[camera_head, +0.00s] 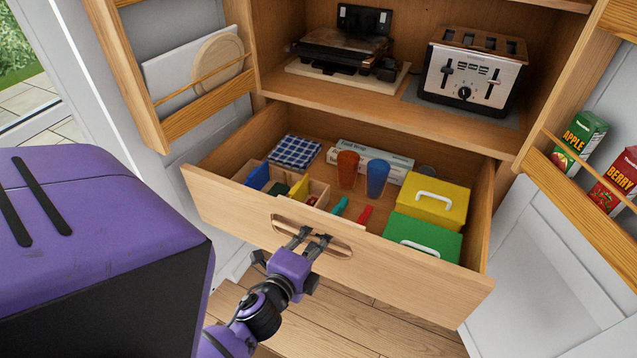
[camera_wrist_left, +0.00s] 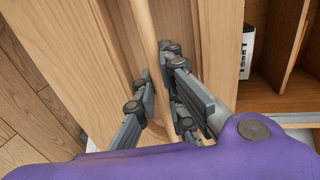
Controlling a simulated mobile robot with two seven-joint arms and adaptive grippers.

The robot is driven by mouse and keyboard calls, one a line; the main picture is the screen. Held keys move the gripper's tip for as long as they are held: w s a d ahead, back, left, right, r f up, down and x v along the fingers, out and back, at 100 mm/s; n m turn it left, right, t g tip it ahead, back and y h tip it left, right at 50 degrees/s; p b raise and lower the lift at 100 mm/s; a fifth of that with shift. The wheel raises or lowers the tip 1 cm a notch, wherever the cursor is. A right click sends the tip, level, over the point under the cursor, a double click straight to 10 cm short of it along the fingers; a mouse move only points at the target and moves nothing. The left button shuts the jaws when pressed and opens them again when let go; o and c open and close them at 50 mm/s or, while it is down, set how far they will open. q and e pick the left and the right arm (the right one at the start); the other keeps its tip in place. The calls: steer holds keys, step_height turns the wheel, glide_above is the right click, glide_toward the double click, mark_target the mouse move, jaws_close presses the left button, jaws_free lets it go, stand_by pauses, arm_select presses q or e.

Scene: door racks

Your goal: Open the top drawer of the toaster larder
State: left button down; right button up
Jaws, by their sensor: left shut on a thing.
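The top drawer (camera_head: 400,270) of the toaster larder is pulled out, and its contents show from above. A curved handle (camera_head: 345,253) is set on its wooden front. My left gripper (camera_head: 311,241) is at the handle, shut on it. In the left wrist view the gripper fingers (camera_wrist_left: 158,90) stand on both sides of the pale wooden handle bar (camera_wrist_left: 145,30). The toaster (camera_head: 472,70) stands on the shelf above the drawer. My right gripper is not in view.
The drawer holds a yellow box (camera_head: 433,198), a green box (camera_head: 422,236), cups and a checked cloth (camera_head: 295,152). Open larder doors with racks flank it; the right rack (camera_head: 580,205) carries juice cartons. Wooden floor (camera_head: 370,320) lies below.

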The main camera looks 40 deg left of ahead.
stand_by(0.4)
arm_select(q)
steer(key=c, duration=2.1)
jaws_free()
steer(key=shift+s, duration=0.2)
steer(key=v, duration=1.2)
steer(key=shift+w, duration=0.15)
